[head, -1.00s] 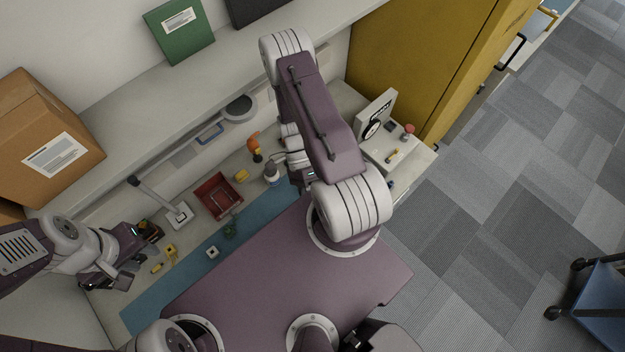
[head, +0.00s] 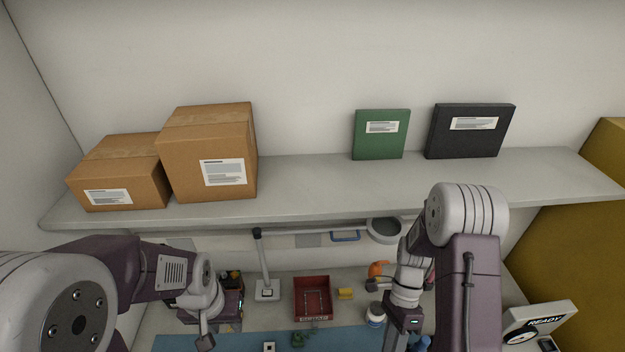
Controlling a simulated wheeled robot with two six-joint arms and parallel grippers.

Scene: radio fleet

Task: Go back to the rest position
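My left arm comes in from the left edge in the head view, over the left end of the workbench. My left gripper (head: 207,338) hangs at its end, pointing down near the bottom of the picture, and its finger gap is not clear. My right arm comes up from the lower right and bends down over the bench. My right gripper (head: 398,342) is at the bottom edge, mostly hidden and cut off. I cannot make out anything held in either gripper.
A shelf (head: 330,180) above the bench carries two cardboard boxes (head: 205,150), a green binder (head: 381,135) and a black binder (head: 468,132). On the bench are a red tray (head: 312,300), a lamp stand (head: 266,290), a yellow block (head: 345,294) and a blue mat (head: 250,342).

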